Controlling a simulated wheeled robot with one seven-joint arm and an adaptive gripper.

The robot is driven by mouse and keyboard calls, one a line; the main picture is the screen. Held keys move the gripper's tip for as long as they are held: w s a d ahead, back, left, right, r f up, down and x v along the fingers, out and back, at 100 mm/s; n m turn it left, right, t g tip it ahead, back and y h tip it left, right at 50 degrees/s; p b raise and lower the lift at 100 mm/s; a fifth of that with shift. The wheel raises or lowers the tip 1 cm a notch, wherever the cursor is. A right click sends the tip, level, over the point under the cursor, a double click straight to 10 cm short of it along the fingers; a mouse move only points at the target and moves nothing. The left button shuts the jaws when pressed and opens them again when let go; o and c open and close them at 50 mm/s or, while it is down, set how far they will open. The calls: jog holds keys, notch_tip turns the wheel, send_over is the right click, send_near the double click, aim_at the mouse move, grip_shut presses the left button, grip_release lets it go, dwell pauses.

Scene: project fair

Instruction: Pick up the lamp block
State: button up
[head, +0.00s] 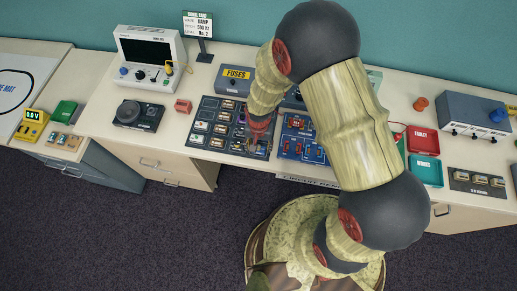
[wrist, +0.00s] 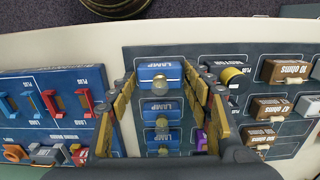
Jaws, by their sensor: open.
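Several blue lamp blocks stand in a column on the dark parts board in the wrist view: the top one (wrist: 160,76), a middle one (wrist: 161,111) and a lower one (wrist: 163,137). My gripper (wrist: 159,82) is open, with one finger to each side of the top block. Nothing is held, and whether the fingers touch the block I cannot tell. In the head view my gripper (head: 260,132) is over the right part of the dark board (head: 197,139); it hides part of the blocks there.
Brown resistor blocks (wrist: 270,107) and a yellow-topped black block (wrist: 231,76) stand to the right in the wrist view. A blue circuit board (head: 303,137) lies beside the dark board. A FUSES box (head: 234,80) stands behind. A red tray (head: 422,139) and a teal tray (head: 425,171) stand right.

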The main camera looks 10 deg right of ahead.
jog(key=shift+r, duration=0.1)
jog(key=c, duration=0.9)
jog(key=shift+r, duration=0.15)
